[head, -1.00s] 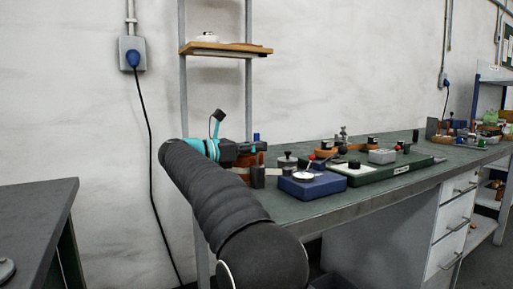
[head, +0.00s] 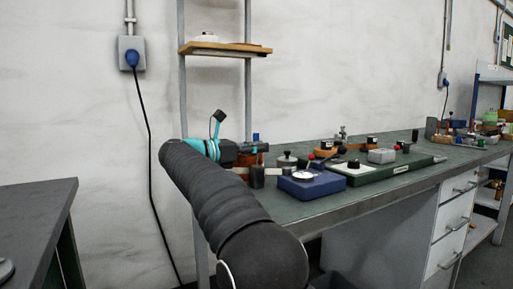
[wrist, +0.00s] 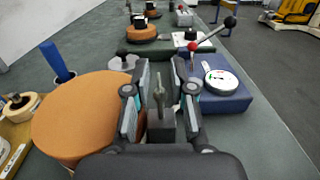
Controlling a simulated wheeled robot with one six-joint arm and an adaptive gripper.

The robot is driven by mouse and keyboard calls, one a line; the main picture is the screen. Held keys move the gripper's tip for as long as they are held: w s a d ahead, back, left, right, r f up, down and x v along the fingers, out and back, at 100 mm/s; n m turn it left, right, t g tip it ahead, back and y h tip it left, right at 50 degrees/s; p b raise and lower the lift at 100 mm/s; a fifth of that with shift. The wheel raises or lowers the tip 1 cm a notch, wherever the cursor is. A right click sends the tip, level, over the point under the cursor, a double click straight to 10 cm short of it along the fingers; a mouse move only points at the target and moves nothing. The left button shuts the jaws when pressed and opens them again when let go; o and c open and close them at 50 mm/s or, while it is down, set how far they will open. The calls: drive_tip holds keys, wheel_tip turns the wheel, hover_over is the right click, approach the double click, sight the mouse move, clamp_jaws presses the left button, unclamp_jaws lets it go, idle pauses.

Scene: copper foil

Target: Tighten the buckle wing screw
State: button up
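A grey upright screw (wrist: 159,92), which looks like the wing screw, stands on a dark block (wrist: 161,126) in the middle of the wrist view. My gripper (wrist: 160,78) is open, with one finger on each side of the screw. A gap shows between the screw and each finger, so it looks untouched. In the head view my gripper (head: 256,148) is at the near left end of the green bench, above the dark block (head: 257,177). The screw itself cannot be made out there. I cannot tell the buckle apart from the block.
A round orange-brown piece (wrist: 80,118) lies close left of my gripper. A blue box (wrist: 232,101) with a white dial (wrist: 221,82) and a red-knobbed lever stands close right. A green base (head: 378,173) with fittings lies farther along the bench (head: 330,207).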

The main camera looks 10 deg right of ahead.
drive_tip(key=shift+a, duration=0.15)
drive_tip(key=v, duration=1.2)
